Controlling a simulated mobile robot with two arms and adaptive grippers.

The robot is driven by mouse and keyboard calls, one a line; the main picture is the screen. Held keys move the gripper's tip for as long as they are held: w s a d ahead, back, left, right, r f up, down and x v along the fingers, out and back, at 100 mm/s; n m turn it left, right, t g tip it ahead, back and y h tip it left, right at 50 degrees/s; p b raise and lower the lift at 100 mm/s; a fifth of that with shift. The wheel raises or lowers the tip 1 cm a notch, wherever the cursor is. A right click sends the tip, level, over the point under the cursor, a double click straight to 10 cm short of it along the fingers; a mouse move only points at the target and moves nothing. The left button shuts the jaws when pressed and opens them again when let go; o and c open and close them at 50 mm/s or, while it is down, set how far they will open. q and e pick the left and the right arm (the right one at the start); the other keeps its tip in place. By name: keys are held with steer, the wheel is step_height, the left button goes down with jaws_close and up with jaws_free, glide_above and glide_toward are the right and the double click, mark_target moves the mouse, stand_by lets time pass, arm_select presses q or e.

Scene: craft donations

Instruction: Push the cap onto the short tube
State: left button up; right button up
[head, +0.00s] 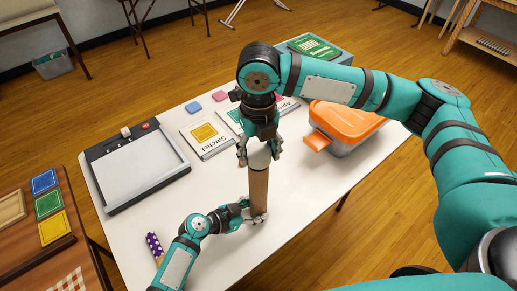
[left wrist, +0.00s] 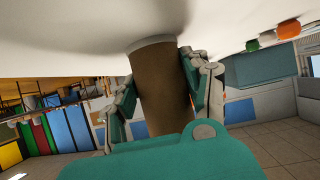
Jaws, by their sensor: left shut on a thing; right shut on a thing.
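A brown cardboard tube (head: 258,190) stands upright on the white table. My left gripper (head: 250,213) is shut on its lower part, close to the tabletop. In the left wrist view the brown tube (left wrist: 162,90) is between the two fingers (left wrist: 163,88), with a pale rim (left wrist: 150,42) at its end by the table. My right gripper (head: 259,151) points down over the tube's top and is shut on a white cap (head: 260,158). The cap is in line with the tube and at its upper end; I cannot tell whether it is seated.
A purple dotted tube (head: 154,244) lies by my left arm. A paper trimmer (head: 137,168) is on the left, booklets (head: 206,134) are behind, and an orange-lidded box (head: 345,122) is on the right. The table front right of the tube is clear.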

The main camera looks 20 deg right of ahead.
steer(key=shift+f, duration=1.5)
stand_by(2.3)
steer(key=o, duration=0.9)
steer(key=shift+r, duration=3.5)
steer(key=shift+c, duration=0.3)
